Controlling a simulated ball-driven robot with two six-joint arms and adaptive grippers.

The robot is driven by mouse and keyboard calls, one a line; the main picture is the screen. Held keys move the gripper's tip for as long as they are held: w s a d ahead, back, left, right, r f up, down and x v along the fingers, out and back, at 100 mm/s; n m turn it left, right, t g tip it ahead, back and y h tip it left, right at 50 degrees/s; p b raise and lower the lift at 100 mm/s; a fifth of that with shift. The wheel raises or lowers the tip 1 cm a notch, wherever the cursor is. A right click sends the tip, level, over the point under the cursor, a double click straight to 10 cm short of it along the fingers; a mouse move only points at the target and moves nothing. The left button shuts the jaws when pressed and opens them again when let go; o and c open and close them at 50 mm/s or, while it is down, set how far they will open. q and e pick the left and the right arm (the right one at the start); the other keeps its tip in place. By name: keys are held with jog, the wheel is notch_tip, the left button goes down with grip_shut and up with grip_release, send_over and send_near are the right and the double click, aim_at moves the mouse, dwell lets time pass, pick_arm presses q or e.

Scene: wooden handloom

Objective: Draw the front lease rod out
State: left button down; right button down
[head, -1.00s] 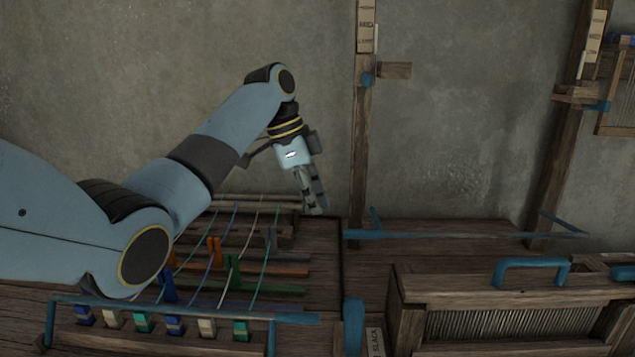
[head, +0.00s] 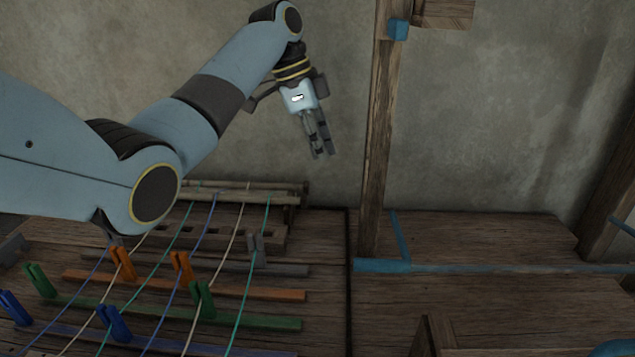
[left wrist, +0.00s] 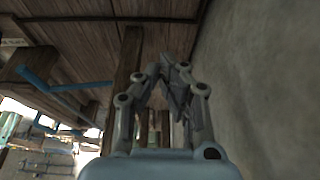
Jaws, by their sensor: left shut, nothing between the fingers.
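Two pale rods (head: 255,197) lie crosswise under the threads at the back of the wooden loom on the left in the head view. Coloured bars lie nearer me: grey, orange (head: 240,291), green (head: 262,321) and blue. I cannot tell for sure which one is the front lease rod. My left gripper (head: 323,155) is shut and empty, in the air above and right of the pale rods' right ends, apart from them. In the left wrist view its fingers (left wrist: 172,68) meet with nothing between them. My right gripper is in neither view.
Coloured threads (head: 209,223) run over the bars, with several clips (head: 201,298) standing on the bars. A wooden post (head: 381,130) rises right of my gripper, with a blue bar (head: 480,267) at its foot. The grey wall (head: 500,130) is behind.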

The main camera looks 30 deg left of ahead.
pick_arm(q)
jog(key=b+x, duration=0.1)
jog(key=x, duration=0.9)
jog(key=shift+d+f, duration=0.1)
jog(key=shift+f, duration=0.15)
jog(key=a, duration=0.1)
jog(key=s+a, duration=0.1)
jog(key=a, duration=0.1)
jog(key=shift+s+a+r+p, duration=0.25)
jog(key=shift+s+a+p, duration=0.1)
jog(key=shift+s, duration=0.05)
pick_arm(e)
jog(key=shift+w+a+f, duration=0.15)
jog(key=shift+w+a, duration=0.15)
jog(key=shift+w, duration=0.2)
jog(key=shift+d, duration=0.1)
